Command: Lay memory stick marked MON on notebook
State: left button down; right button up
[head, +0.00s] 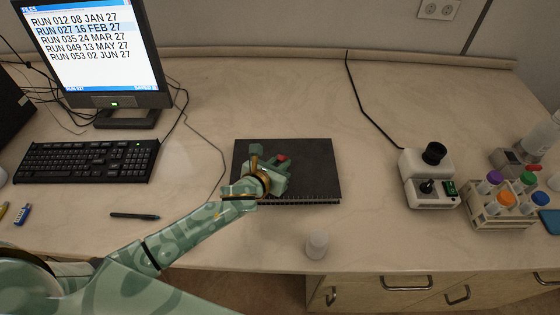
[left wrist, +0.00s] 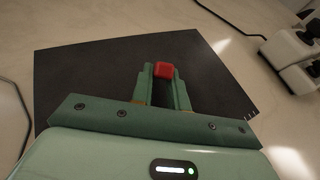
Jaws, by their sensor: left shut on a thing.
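The black notebook (head: 315,165) lies on the desk in the middle of the head view, with its spiral binding along the near edge. It also fills much of the left wrist view (left wrist: 90,75). My left gripper (head: 278,163) is over the notebook and shut on a small red memory stick (head: 283,158). In the left wrist view the red stick (left wrist: 163,70) shows between the fingertips (left wrist: 162,78), with the notebook behind it. No marking on it is readable. I cannot tell whether the stick touches the cover. My right gripper is not in view.
A blue stick (head: 22,214), a yellow one (head: 3,210) and a pen (head: 135,216) lie at left, below the keyboard (head: 85,162). A small white cup (head: 317,244) stands near the front edge. An instrument (head: 430,178) and a tube rack (head: 500,212) are at right.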

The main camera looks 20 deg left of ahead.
pick_arm(q)
jog(key=c, duration=1.3)
grip_release()
jog(key=p+v, duration=0.3)
jog(key=v, duration=1.3)
jog(key=shift+s+r, duration=0.1)
jog(key=shift+s, duration=0.05)
